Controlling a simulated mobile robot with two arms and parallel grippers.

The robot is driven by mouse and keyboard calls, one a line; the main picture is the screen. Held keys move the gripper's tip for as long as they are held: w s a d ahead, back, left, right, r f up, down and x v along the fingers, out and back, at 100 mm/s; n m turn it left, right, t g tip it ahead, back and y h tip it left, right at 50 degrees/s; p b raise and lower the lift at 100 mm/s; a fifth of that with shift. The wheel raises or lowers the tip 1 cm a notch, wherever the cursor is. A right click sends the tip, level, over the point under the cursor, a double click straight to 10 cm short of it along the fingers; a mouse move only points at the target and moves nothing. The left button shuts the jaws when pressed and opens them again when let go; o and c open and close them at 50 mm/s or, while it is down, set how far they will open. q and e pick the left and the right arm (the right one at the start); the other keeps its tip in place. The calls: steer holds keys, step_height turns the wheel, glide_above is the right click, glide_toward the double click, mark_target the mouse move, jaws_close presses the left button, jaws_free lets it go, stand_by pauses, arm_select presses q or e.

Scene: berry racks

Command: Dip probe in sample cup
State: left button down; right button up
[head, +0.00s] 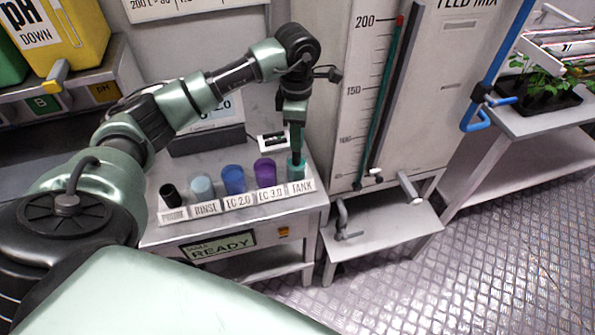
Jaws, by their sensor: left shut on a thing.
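My left gripper (296,118) points down above the right end of the small bench and is shut on the slim dark probe (298,146). The probe is upright, and its lower end is at the mouth of the teal cup (296,173) behind the TANK label. Its tip is hidden, so I cannot tell how deep it sits. To the left stand a purple EC 3.0 cup (265,172), a blue EC 2.0 cup (233,180) and a pale RINSE cup (201,188). A black holder (170,195) stands at the row's left end. My right gripper is out of view.
The bench front has a display (218,246) reading READY and an orange button (284,231). A feed-mix tank panel (405,90) with a level scale stands close on the right, with a low shelf (385,232) below. Open metal floor (480,270) lies at lower right.

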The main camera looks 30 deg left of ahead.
arm_select(q)
steer(key=shift+r+p, duration=2.4)
steer(key=shift+r, duration=1.9)
